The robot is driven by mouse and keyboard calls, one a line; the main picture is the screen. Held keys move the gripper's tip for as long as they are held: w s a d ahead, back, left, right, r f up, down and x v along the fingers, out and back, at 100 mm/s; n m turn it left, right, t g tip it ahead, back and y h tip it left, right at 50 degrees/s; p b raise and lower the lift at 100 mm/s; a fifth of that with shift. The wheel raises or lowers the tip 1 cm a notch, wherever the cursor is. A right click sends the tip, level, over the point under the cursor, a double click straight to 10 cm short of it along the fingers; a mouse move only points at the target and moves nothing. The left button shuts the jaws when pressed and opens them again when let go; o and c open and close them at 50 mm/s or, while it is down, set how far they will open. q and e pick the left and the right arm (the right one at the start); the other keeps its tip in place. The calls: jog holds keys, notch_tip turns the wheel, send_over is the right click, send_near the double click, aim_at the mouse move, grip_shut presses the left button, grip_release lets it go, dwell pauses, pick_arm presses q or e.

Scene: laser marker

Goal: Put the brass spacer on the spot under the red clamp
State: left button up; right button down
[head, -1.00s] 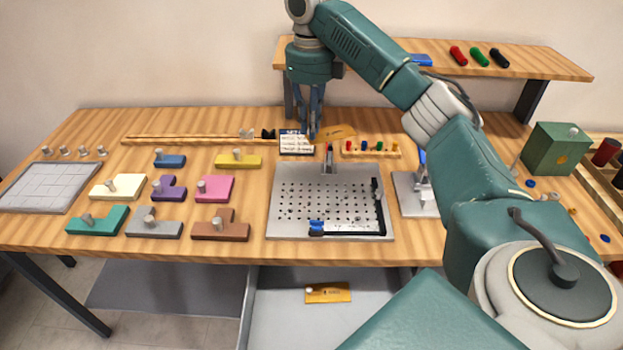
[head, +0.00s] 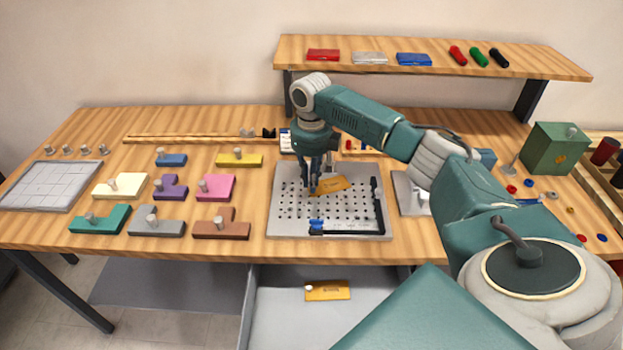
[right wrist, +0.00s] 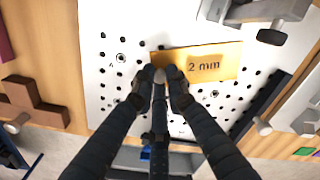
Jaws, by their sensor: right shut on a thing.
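The brass spacer (head: 334,184), a flat plate marked "2 mm" in the right wrist view (right wrist: 205,66), is in my right gripper (head: 315,190). The dark fingertips (right wrist: 160,82) are shut on a small grey knob near its left end. The spacer is over the grey perforated plate (head: 285,222); I cannot tell whether it touches it. A grey clamp body (right wrist: 268,10) shows at the top of the right wrist view; its red part and the spot under it are hidden in the head view behind my arm. My left gripper is not in view.
Another brass plate (head: 327,290) lies in the open drawer (head: 275,325). A black L-shaped stop (head: 378,205) edges the perforated plate. Coloured knobbed blocks, such as the pink one (head: 216,188), lie to the left. A green box (head: 553,150) stands right.

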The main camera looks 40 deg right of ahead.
jog(key=shift+f, duration=0.15)
jog(key=c, duration=1.7)
grip_release()
jog(key=shift+c, duration=0.2)
notch_tip(320, 180, up, 12)
jog(key=b, duration=0.1)
jog(key=shift+b, duration=0.35)
